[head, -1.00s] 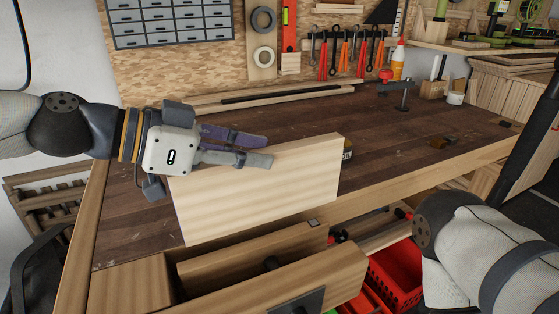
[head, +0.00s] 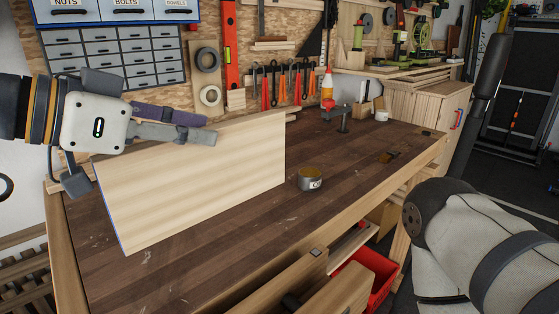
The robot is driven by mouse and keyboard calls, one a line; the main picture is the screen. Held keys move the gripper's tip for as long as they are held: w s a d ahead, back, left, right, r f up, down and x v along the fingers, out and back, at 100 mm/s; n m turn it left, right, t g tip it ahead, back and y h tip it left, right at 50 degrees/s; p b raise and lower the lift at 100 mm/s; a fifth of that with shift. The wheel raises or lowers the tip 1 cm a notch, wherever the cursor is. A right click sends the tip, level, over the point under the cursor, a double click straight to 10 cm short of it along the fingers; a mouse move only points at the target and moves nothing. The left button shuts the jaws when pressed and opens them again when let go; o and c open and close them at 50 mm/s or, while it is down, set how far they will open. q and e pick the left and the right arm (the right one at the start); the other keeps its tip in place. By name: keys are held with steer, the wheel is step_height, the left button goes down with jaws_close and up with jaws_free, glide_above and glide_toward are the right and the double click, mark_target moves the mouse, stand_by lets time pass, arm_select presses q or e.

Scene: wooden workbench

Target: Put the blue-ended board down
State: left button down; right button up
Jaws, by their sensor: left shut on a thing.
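The pale wooden board (head: 200,182) stands on edge, its broad face towards me, above or on the left part of the workbench (head: 330,215). A thin blue line shows along its left end. My left gripper (head: 195,126) is at the board's top edge, shut on it, with fingers pointing right. Whether the board's lower edge touches the bench top I cannot tell. My right arm comes in at the lower right; its gripper is out of frame.
A small open tin (head: 310,179) stands on the bench just right of the board. A clamp (head: 343,117) and a bottle (head: 327,88) are at the back. Open drawers (head: 335,290) and a red crate (head: 384,278) are below the front edge. The bench's right middle is mostly clear.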

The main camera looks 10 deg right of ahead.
arm_select(q)
steer(key=shift+w+f, duration=0.15)
steer(key=shift+w, duration=0.15)
steer(key=w+a+f+b, duration=0.2)
steer(key=w+a+f, duration=0.1)
steer(key=w+f, duration=0.3)
steer(key=w+a+f+b, duration=0.2)
steer(key=w+f, duration=0.4)
steer(key=shift+a+f, duration=0.3)
steer(key=shift+a, duration=0.1)
arm_select(e)
steer(key=s+f+g, duration=0.2)
steer(key=s+f, duration=0.3)
steer(key=shift+s, duration=0.15)
arm_select(q)
steer(key=shift+f, duration=0.1)
steer(key=c, duration=1.9)
jaws_free()
steer(key=shift+f, duration=0.2)
steer(key=o, duration=0.5)
steer(key=shift+c, duration=0.2)
arm_select(e)
steer(key=shift+d+f, duration=0.1)
steer(key=shift+f, duration=0.05)
arm_select(q)
steer(key=shift+r, duration=0.1)
